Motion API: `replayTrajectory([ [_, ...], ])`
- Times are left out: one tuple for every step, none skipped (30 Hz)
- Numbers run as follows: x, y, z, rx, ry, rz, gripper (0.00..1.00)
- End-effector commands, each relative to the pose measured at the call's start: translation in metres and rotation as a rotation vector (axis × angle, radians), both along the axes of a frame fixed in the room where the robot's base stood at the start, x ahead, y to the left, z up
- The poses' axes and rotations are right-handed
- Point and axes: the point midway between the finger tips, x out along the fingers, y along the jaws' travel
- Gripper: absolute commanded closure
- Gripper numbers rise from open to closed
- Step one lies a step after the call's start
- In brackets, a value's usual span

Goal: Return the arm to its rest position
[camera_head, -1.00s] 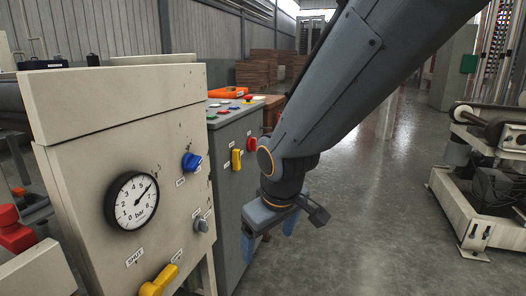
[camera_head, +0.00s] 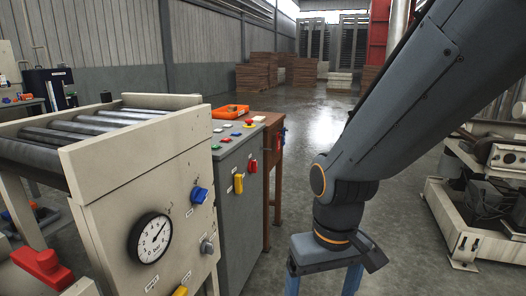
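My gripper (camera_head: 322,283) is at the lower middle right, pointing down over the floor. Its two blue fingers are spread wide apart and run past the bottom edge of the picture, so their tips are hidden. I see nothing between the visible parts of the fingers. My arm comes down from the upper right and bends at an orange-ringed joint. The gripper is to the right of the grey control cabinet (camera_head: 238,212), apart from it.
A beige press panel (camera_head: 140,195) with a gauge (camera_head: 150,238), a blue knob (camera_head: 199,195) and a red handle (camera_head: 42,266) stands at left. Behind the cabinet is a brown wooden table (camera_head: 272,160). Machinery (camera_head: 475,195) stands at right. The floor (camera_head: 310,130) between is open.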

Motion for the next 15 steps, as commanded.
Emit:
replayTrajectory([
  [-0.003, -0.009, 0.018, -0.002, 0.002, -0.025, 0.18],
  [-0.003, -0.013, 0.024, -0.004, 0.003, -0.039, 0.18],
  [-0.004, -0.019, 0.031, -0.006, 0.004, -0.056, 0.18],
  [-0.005, -0.024, 0.036, -0.007, 0.004, -0.07, 0.18],
  [-0.005, -0.029, 0.042, -0.008, 0.004, -0.083, 0.18],
  [-0.006, -0.035, 0.049, -0.01, 0.004, -0.101, 0.18],
  [-0.007, -0.04, 0.055, -0.011, 0.004, -0.114, 0.18],
  [-0.008, -0.044, 0.06, -0.012, 0.005, -0.127, 0.18],
  [-0.009, -0.05, 0.067, -0.013, 0.006, -0.144, 0.18],
  [-0.01, -0.055, 0.072, -0.014, 0.007, -0.156, 0.18],
  [-0.011, -0.059, 0.077, -0.015, 0.008, -0.168, 0.18],
  [-0.012, -0.064, 0.082, -0.016, 0.008, -0.182, 0.18],
  [-0.013, -0.067, 0.086, -0.017, 0.007, -0.192, 0.18],
  [-0.013, -0.071, 0.089, -0.018, 0.007, -0.201, 0.18],
  [-0.014, -0.074, 0.093, -0.019, 0.007, -0.211, 0.18],
])
